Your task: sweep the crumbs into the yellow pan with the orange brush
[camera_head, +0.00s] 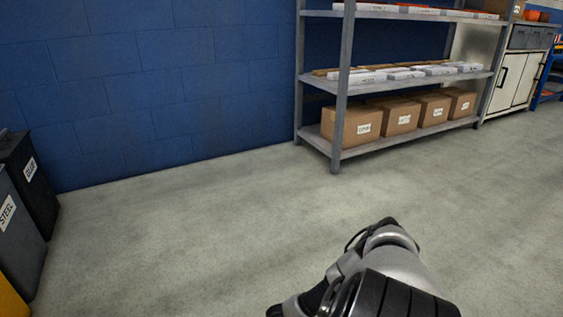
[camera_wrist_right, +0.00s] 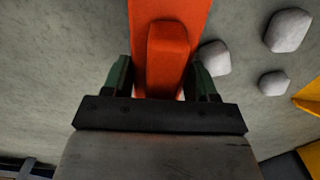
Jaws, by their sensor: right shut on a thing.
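In the right wrist view my right gripper (camera_wrist_right: 160,75) is shut on the orange brush (camera_wrist_right: 170,25), its green fingers on both sides of the handle. The brush's far end runs out of the top of the picture, and no bristles show. Several grey lumps, the crumbs, lie on the floor to the right of the brush: one close beside the right finger (camera_wrist_right: 214,57), one farther right (camera_wrist_right: 273,83) and a larger one at the upper right (camera_wrist_right: 288,30). Part of the yellow pan (camera_wrist_right: 310,97) shows at the right edge. My left gripper is in neither view.
In the head view a grey shelf rack (camera_head: 340,100) with cardboard boxes (camera_head: 352,127) stands against the blue wall (camera_head: 130,90). Dark bins (camera_head: 32,195) stand at the left edge. White cabinets (camera_head: 515,80) are at the far right. The grey floor (camera_head: 180,230) between is clear.

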